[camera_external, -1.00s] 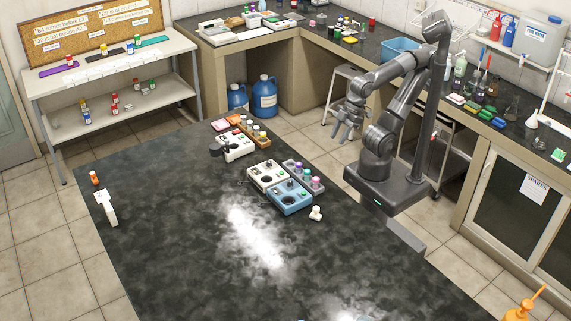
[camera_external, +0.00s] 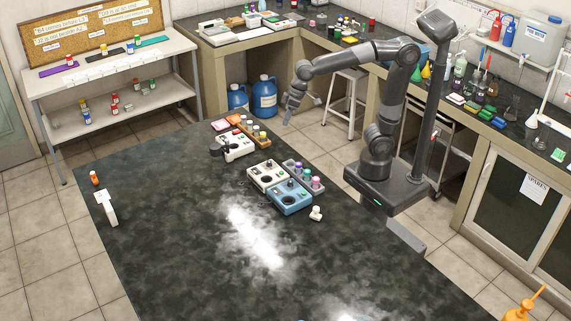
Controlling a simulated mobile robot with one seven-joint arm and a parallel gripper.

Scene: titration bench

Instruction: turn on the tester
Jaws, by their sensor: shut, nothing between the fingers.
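Several small instruments stand on the dark bench; I cannot tell which one is the tester. A white device (camera_external: 238,146) with a dark round part at its left is farthest back. A white box (camera_external: 262,178) with a dark round opening stands nearer, and a blue box (camera_external: 290,203) with a dark round opening stands right in front of it. My gripper (camera_external: 288,119) is shut and empty. It points down, raised in the picture to the right of and above the white device, apart from all the instruments.
A grey rack with coloured-capped bottles (camera_external: 315,188) stands beside the white and blue boxes. An orange rack (camera_external: 262,140) sits behind the white device. A small white piece (camera_external: 316,214) lies by the blue box. The left and front of the dark bench (camera_external: 150,240) are mostly clear.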

